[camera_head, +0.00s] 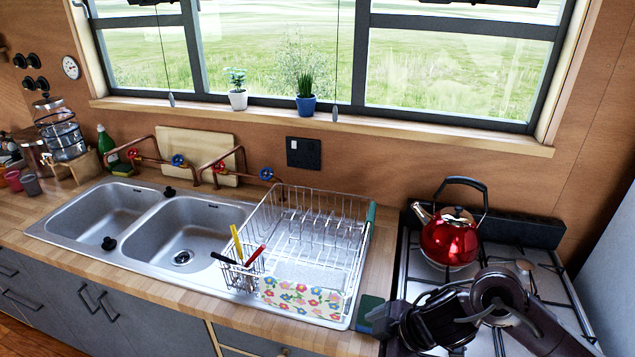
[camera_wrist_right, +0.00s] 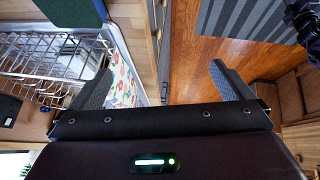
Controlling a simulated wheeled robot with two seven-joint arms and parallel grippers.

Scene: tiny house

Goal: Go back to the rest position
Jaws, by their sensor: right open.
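My right arm comes in from the lower right of the head view, over the front of the stove (camera_head: 400,270). My right gripper (camera_head: 382,320) points left near the counter's front edge, seen small and dark there. In the right wrist view the right gripper (camera_wrist_right: 158,78) is open, with its two fingers wide apart and nothing between them. Wooden floor shows beyond the gap. My left gripper is not in view.
A red kettle (camera_head: 449,238) stands on the stove behind my right arm. A wire dish rack (camera_head: 357,238) with a flowered item (camera_head: 300,297) and a cutlery basket (camera_head: 238,277) stands left of the gripper, beside the double sink (camera_head: 150,215). Potted plants (camera_head: 306,104) line the sill.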

